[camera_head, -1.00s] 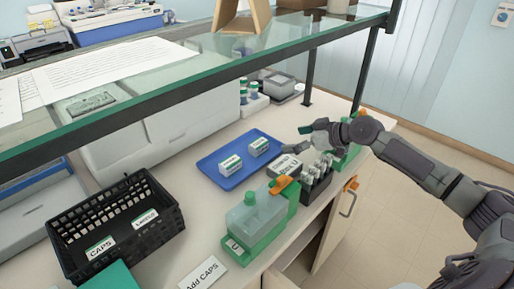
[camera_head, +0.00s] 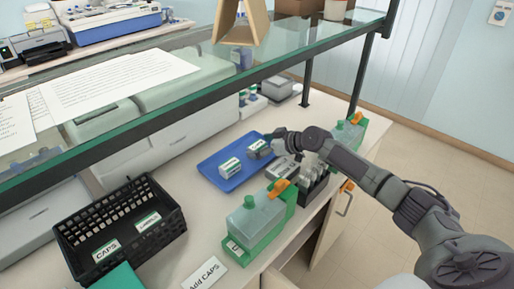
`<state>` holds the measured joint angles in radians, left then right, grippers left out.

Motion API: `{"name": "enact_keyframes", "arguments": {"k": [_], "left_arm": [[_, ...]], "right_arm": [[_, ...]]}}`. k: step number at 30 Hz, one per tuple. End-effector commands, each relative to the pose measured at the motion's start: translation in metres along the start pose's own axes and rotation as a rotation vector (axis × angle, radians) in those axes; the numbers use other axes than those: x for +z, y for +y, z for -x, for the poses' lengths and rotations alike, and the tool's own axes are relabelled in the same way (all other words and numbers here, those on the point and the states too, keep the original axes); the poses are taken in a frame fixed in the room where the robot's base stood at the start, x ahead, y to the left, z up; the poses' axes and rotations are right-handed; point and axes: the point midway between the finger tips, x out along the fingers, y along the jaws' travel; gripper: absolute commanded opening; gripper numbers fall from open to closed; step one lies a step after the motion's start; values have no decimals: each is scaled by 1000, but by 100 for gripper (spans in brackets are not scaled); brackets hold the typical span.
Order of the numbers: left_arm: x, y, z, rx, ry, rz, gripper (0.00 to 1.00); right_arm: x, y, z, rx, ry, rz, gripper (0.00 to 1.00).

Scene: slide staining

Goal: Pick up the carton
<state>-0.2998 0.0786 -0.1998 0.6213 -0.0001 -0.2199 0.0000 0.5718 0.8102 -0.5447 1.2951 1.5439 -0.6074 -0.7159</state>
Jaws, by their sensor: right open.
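Two small white cartons with green print stand on the blue tray (camera_head: 214,173). The left carton (camera_head: 230,168) is fully in view. The right carton (camera_head: 258,150) is partly hidden by my right gripper (camera_head: 269,142), whose fingertips are at its right side. My right gripper is open; the picture is too small to tell whether its fingers touch the carton or stand around it. My left gripper is out of view.
A black tube rack (camera_head: 318,187) and a clear tank in a green holder (camera_head: 257,222) stand at the bench's front edge. A black basket (camera_head: 122,247) with labels is at the left. A glass shelf (camera_head: 150,95) with a dark edge hangs above the bench.

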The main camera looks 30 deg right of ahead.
Motion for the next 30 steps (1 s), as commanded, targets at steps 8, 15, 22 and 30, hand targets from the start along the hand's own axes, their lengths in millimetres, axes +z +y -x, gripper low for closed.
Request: {"name": "enact_keyframes", "arguments": {"k": [8,15,22,30], "left_arm": [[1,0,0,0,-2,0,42],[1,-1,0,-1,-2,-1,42],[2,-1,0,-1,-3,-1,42],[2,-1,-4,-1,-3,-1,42]], "right_arm": [[0,0,0,0,0,0,74],[1,0,0,0,0,0,35],[0,0,0,0,0,0,35],[-12,0,7,0,2,3,35]]}}
